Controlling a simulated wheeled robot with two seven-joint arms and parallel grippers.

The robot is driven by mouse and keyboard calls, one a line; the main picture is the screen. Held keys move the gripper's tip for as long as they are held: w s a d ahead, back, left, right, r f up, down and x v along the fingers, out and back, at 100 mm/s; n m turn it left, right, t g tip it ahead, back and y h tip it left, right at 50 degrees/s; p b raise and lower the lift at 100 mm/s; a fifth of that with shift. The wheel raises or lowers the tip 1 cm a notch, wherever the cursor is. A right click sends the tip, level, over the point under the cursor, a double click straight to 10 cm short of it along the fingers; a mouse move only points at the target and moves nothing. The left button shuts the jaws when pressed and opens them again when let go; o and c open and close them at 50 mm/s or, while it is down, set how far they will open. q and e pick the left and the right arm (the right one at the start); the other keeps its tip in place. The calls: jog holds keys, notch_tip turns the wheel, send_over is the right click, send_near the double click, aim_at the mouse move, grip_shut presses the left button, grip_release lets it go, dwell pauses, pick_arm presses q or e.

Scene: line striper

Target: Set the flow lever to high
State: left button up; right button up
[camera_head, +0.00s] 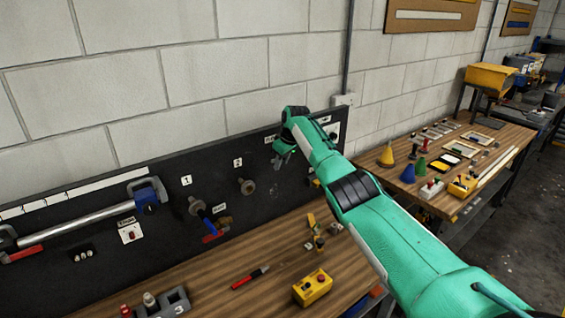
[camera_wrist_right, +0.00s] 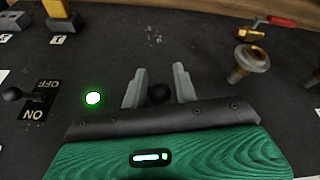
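My right gripper (camera_head: 281,158) is at the black wall panel in the head view, with my arm reaching across the bench. In the right wrist view its two grey fingers (camera_wrist_right: 159,88) are apart. A black ball-ended lever (camera_wrist_right: 12,94) stands beside an ON/OFF plate (camera_wrist_right: 41,100) at the left. No high mark is readable. My left gripper is out of view.
A lit green lamp (camera_wrist_right: 93,98) is left of the fingers. A metal valve fitting (camera_wrist_right: 252,60) and a red-handled lever (camera_wrist_right: 275,22) are to the right. In the head view, a yellow button box (camera_head: 312,288) and a red marker (camera_head: 250,278) lie on the wooden bench.

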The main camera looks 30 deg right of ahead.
jog(key=shift+o, duration=0.9)
jog(key=shift+f, duration=0.1)
jog(key=a+b+v, duration=0.1)
jog(key=b+v, duration=0.4)
jog(key=v, duration=0.8)
jog(key=shift+d+r, duration=0.4)
jog(key=shift+d, duration=0.1)
jog(key=shift+s, duration=0.1)
